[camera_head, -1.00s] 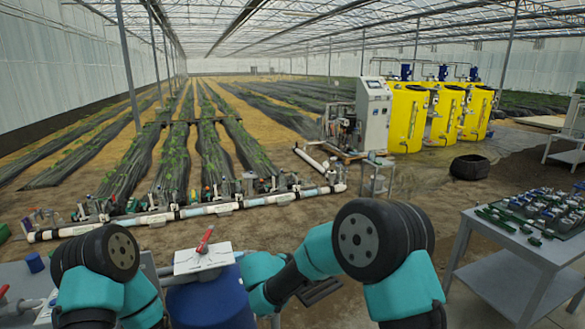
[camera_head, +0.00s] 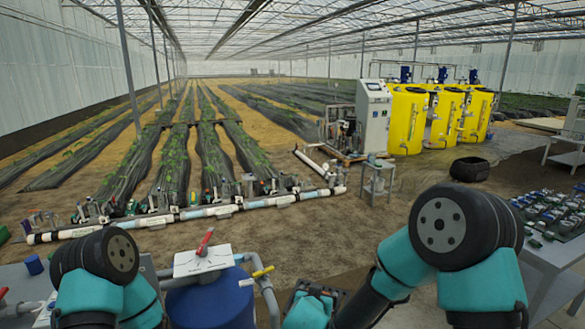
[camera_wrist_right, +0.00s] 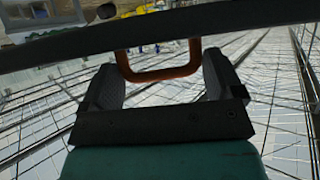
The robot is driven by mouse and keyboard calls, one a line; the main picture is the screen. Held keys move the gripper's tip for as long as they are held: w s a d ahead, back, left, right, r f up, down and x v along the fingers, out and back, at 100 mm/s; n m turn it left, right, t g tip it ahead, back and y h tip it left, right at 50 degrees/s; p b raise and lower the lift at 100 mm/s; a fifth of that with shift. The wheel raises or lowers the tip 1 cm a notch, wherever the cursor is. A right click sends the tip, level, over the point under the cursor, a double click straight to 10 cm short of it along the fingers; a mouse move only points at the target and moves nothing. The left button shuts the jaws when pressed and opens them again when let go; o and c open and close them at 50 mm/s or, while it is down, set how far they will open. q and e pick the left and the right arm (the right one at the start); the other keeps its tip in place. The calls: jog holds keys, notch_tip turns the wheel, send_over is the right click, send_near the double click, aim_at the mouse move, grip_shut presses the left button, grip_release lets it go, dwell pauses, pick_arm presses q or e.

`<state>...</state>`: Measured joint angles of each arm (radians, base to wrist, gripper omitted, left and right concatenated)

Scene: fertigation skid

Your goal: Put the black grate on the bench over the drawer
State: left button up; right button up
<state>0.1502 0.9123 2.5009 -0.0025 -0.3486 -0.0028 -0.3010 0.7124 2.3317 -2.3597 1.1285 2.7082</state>
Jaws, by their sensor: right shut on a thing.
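In the right wrist view, a broad black slab (camera_wrist_right: 160,33), which looks like the black grate, spans the top of the picture edge-on. A copper-coloured U-shaped handle (camera_wrist_right: 158,73) hangs from it between the black fingers of my right gripper (camera_wrist_right: 158,88). The gripper is shut on this handle. In the head view, my right arm reaches to the bottom middle, with dark parts showing around its teal wrist. My left arm shows at lower left, but its gripper is out of view. I cannot make out the bench spot or the drawer.
A blue barrel (camera_head: 208,300) with a white top plate and red lever (camera_head: 205,241) stands between my arms. Grey pipe with a yellow handle (camera_head: 263,271) is right of it. A grey table (camera_head: 553,250) with many small parts is at right.

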jog(key=d, duration=1.4)
jog(key=shift+a, duration=0.15)
dwell(0.5)
